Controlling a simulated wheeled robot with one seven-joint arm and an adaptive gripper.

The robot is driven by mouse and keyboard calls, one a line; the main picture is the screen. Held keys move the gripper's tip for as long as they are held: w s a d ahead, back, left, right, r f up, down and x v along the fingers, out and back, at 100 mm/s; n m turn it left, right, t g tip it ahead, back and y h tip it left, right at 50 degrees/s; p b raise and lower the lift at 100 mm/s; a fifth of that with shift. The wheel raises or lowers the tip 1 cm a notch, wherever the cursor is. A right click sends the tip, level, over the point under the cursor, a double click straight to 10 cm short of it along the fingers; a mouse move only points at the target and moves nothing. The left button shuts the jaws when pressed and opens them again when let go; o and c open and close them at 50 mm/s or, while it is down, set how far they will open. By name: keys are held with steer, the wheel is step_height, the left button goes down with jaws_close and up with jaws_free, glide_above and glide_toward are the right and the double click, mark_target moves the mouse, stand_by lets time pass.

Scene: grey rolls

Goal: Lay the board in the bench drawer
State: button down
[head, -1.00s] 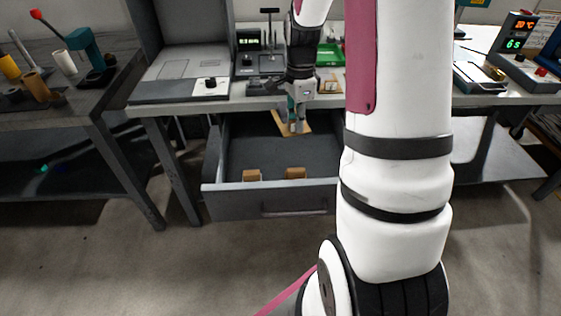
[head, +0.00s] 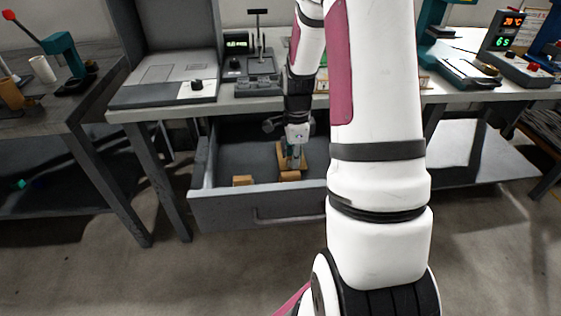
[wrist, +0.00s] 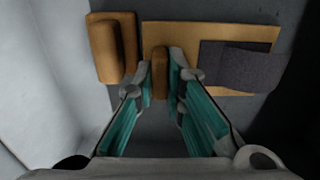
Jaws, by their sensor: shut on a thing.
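The board (wrist: 205,34) is a flat tan plate with a raised wooden grip block and a dark grey pad. In the head view the board (head: 284,153) is inside the open bench drawer (head: 270,208), behind the front-right wooden block. My gripper (wrist: 160,68) is shut on the grip block between its teal fingers; it also shows in the head view (head: 295,160). In the wrist view the board's left end is right against the wooden block (wrist: 104,48), at or over its edge. I cannot tell whether the board touches the drawer floor.
A second wooden block (head: 242,180) lies at the drawer's front left. The bench top (head: 180,108) above carries instruments. A side table (head: 60,110) stands at the left.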

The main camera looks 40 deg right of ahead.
mark_target(281, 162)
steer(key=shift+f, duration=0.3)
steer(key=w, duration=0.1)
steer(key=w+a, duration=0.1)
steer(key=w+b, duration=0.1)
steer(key=shift+w+a, duration=0.1)
steer(key=shift+a, duration=0.25)
steer(key=shift+w+a+f, duration=0.1)
steer(key=shift+w+f, duration=0.15)
steer(key=shift+f, duration=0.3)
steer(key=shift+f, duration=0.1)
steer(key=c, duration=1.7)
jaws_free()
steer(key=shift+s, duration=0.1)
steer(key=shift+o, duration=0.2)
